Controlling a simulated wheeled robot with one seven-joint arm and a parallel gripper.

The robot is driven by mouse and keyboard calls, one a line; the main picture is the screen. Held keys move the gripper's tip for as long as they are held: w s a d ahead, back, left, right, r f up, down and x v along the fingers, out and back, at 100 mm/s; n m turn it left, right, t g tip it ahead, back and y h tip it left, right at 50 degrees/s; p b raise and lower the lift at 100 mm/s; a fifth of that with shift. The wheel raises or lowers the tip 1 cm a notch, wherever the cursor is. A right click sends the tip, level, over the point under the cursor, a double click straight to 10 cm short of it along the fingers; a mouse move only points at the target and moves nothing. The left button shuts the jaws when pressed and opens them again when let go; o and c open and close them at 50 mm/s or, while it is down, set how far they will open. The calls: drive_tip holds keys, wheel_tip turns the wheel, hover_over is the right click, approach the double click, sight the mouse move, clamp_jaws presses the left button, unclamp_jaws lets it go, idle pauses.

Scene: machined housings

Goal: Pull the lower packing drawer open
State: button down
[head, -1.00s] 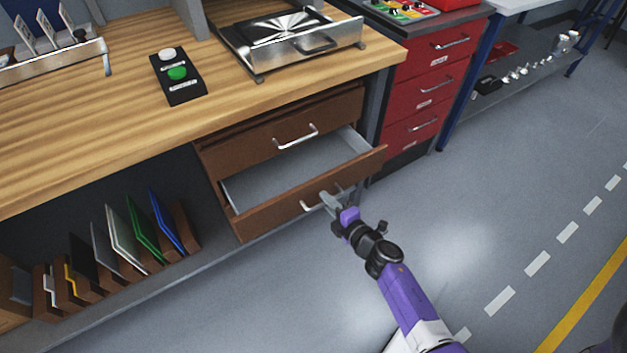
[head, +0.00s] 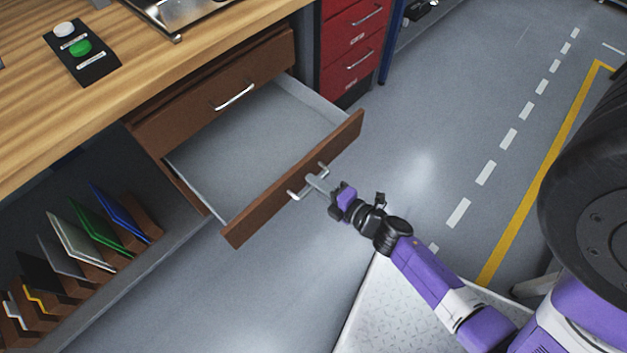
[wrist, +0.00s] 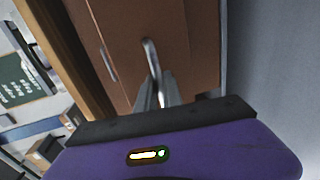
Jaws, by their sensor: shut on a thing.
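The lower packing drawer (head: 255,150) is brown with a grey inside, pulled well out below the wooden bench top. Its inside looks empty. My gripper (head: 318,186) is shut on the silver bar handle (head: 296,194) of its front panel (head: 290,184). In the wrist view the handle (wrist: 151,58) runs down between my fingers (wrist: 153,95), against the brown front. The upper drawer (head: 215,95), with its own silver handle (head: 235,97), is closed.
A rack of upright coloured panels (head: 95,219) stands on the shelf left of the drawer. A red drawer cabinet (head: 350,50) stands at the right. The grey floor (head: 430,140) in front of the drawer is open.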

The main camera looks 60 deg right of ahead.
drive_tip(key=c, duration=1.5)
unclamp_jaws()
drive_tip(key=v, duration=0.7)
drive_tip(key=shift+s, duration=0.35)
drive_tip(key=shift+a, duration=0.15)
